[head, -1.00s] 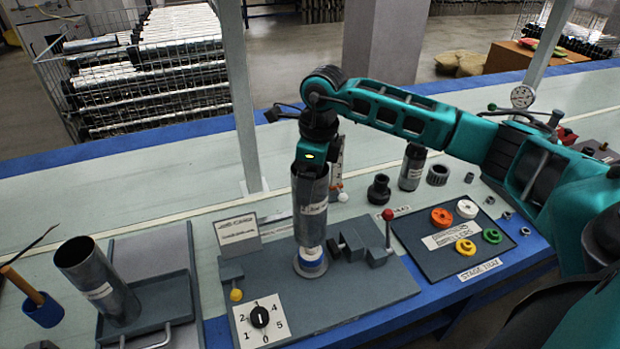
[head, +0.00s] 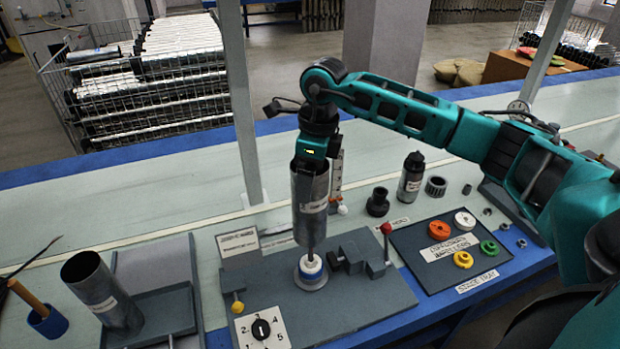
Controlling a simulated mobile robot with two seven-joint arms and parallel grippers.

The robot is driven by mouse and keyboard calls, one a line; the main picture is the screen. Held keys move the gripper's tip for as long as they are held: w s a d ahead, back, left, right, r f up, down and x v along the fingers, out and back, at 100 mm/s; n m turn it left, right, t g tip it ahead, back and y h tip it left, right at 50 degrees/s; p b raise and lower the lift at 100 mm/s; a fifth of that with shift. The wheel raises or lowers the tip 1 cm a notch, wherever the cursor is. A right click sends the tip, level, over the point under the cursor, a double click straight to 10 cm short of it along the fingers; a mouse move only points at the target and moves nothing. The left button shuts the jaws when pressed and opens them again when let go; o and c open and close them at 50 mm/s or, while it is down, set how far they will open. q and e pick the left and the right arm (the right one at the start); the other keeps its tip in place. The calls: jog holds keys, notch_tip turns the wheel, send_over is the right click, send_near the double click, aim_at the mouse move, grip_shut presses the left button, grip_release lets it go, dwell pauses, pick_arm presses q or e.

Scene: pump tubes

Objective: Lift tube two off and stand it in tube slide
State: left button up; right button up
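My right gripper (head: 312,165) comes down from above and is shut on the top of a grey metal tube (head: 312,213) with a white label. I take this for tube two. A thin shaft shows between the tube's lower end and the collar; the shaft's upper part is hidden inside the tube. The fingertips are partly hidden at the tube's rim. At the left, another open grey tube (head: 100,288) leans in a grey tray (head: 168,305), which may be the tube slide. My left gripper is out of view.
The fixture plate (head: 365,300) carries a clamp block (head: 350,252), a red-knobbed lever (head: 386,232) and a dial (head: 262,328). A stage tray (head: 435,275) with coloured rings lies right. A sign (head: 238,245) stands between tube and grey tray.

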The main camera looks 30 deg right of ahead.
jog(key=shift+r, duration=2.1)
jog(key=shift+a, duration=0.1)
